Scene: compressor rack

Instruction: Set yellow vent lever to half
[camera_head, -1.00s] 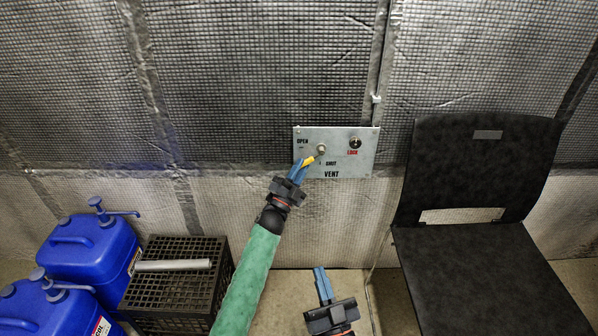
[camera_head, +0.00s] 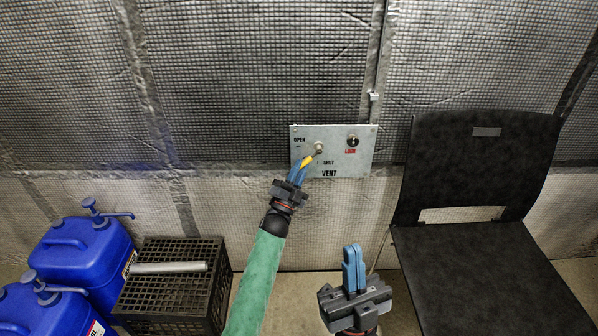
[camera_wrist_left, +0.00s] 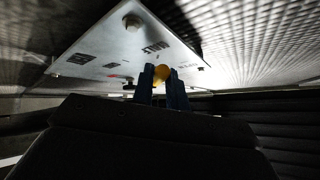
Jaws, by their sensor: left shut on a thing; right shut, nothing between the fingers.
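The yellow vent lever (camera_head: 308,160) sits on the grey vent panel (camera_head: 348,163) on the wall. It slants down and left from its pivot, between the OPEN and SHUT markings. My left gripper (camera_head: 298,173) is shut on the lever, with its blue fingers on either side of it. In the left wrist view the yellow lever end (camera_wrist_left: 161,73) shows between the fingers (camera_wrist_left: 163,85), below the panel (camera_wrist_left: 130,45). My right gripper (camera_head: 353,268) is shut and empty, pointing up, below the panel and apart from it.
A black LOCK knob (camera_head: 352,141) is on the panel's right side. A black chair (camera_head: 480,200) stands at the right. Blue jugs (camera_head: 80,250) and a black crate (camera_head: 178,285) with a grey tube (camera_head: 168,267) are at the lower left.

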